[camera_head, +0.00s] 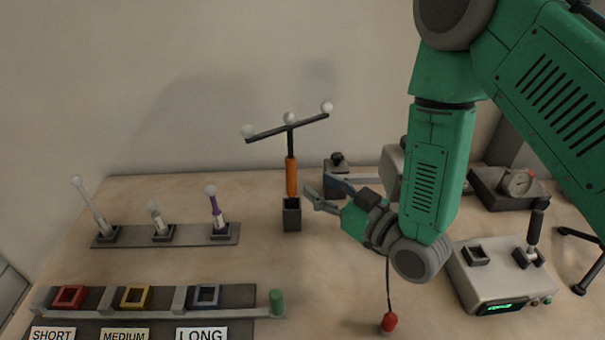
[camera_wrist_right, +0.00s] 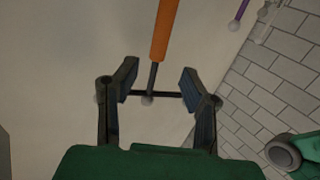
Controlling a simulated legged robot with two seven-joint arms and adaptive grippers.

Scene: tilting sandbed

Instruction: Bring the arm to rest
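My right gripper (camera_head: 321,189) is in the head view, its fingers pointing left toward an orange-handled T-shaped tool (camera_head: 292,177). The tool stands upright in a dark square socket (camera_head: 292,215); its black crossbar is slanted and bears three white balls. The fingers are apart, just right of the orange handle, with no visible hold on it. In the right wrist view the open gripper (camera_wrist_right: 160,80) has nothing clamped; the orange handle (camera_wrist_right: 165,30) and crossbar show beyond and between the fingers. My left gripper is in neither view.
A rack (camera_head: 165,237) with several white-balled rods stands left. Below it, a slide board (camera_head: 240,296) has red, yellow and blue-grey sockets. A control box (camera_head: 490,285) with joystick and a gauge block (camera_head: 490,190) are right. A red bulb (camera_head: 389,322) hangs on a cord near the front.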

